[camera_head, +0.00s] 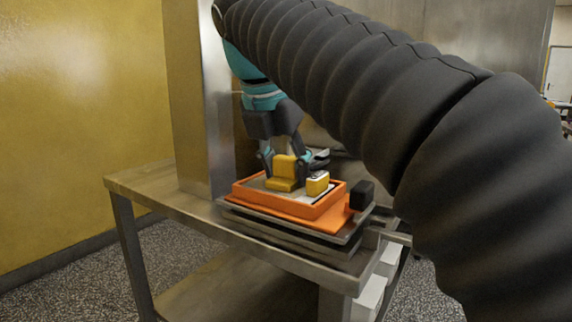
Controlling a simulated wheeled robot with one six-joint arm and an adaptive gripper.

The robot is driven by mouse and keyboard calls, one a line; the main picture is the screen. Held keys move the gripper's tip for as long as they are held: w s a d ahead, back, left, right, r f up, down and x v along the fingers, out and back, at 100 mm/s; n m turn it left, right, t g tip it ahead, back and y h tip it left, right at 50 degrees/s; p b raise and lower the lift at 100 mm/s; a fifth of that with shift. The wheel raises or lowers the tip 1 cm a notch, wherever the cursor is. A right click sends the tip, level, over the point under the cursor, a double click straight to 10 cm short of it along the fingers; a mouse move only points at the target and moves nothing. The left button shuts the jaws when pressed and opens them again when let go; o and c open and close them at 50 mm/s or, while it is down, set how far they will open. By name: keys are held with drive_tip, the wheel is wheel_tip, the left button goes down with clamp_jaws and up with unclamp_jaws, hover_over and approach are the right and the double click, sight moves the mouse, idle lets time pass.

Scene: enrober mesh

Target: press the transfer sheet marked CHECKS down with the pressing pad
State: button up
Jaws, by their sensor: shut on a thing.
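My gripper (285,163) points down over the orange frame on the table, its fingers on either side of a yellow block with a wider foot, seemingly the pressing pad (283,170). It is shut on this pad. The pad is upright inside the orange frame (290,209); I cannot tell whether its foot touches the surface below. A pale flat surface shows inside the frame, partly hidden by the pad. No CHECKS marking can be read, so I cannot tell which sheet this is.
A smaller yellow block (318,184) with a pale and dark top sits at the frame's right side. A black block (362,195) stands just right of the frame. A metal post (203,110) rises behind left. The metal table (160,187) is bare at left.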

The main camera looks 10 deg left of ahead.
drive_tip(key=shift+f, duration=0.15)
drive_tip(key=shift+r+p, duration=2.4)
drive_tip(key=shift+r, duration=1.2)
drive_tip(key=shift+a, duration=0.1)
